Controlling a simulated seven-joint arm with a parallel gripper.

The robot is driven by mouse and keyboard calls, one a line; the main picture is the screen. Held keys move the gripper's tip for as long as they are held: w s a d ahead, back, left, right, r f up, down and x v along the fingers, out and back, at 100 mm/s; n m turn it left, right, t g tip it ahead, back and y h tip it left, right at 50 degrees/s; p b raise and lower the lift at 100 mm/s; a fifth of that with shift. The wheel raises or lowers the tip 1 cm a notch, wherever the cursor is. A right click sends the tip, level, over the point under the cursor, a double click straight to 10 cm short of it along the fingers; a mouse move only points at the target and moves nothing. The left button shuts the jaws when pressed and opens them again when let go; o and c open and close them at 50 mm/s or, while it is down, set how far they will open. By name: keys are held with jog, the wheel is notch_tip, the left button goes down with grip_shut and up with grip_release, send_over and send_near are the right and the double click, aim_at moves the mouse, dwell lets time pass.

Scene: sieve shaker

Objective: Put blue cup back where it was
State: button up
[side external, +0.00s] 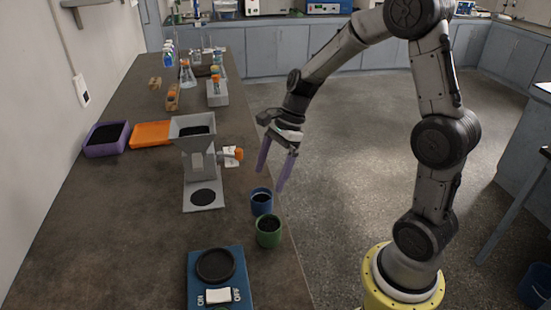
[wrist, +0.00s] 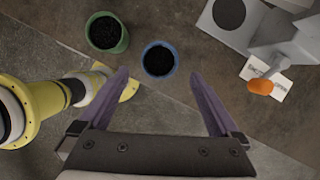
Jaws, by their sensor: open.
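The blue cup (side external: 261,202) stands upright on the bench near its right edge, just behind the green cup (side external: 268,233). Dark material shows inside both cups, and the cups stand close together. My gripper (side external: 270,178) is open and empty, with two long purple fingers spread above the bench edge near the blue cup. In the wrist view the blue cup (wrist: 159,60) lies beyond the fingertips, roughly between their lines, and my gripper (wrist: 162,76) does not touch it. The green cup (wrist: 107,33) is to its left in that view.
A grey sieve shaker (side external: 196,150) with an orange knob (side external: 239,153) stands left of my gripper. A blue scale (side external: 217,281) is at the front. A purple tray (side external: 106,139), an orange tray (side external: 151,134) and glassware are farther back. Bare bench lies left of the scale.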

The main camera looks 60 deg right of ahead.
jog(key=s+a+r+n+h, duration=0.2)
jog(key=s+r+n, duration=0.6)
jog(key=r+n, duration=0.1)
jog(key=s+a+r+n+t+h, duration=0.1)
jog(key=s+r+n+t+h, duration=0.1)
jog(key=s+n, duration=0.9)
jog(key=shift+s+a+r+n+t, duration=0.15)
jog(key=shift+a+n+t, duration=0.1)
jog(key=shift+n+t, duration=0.8)
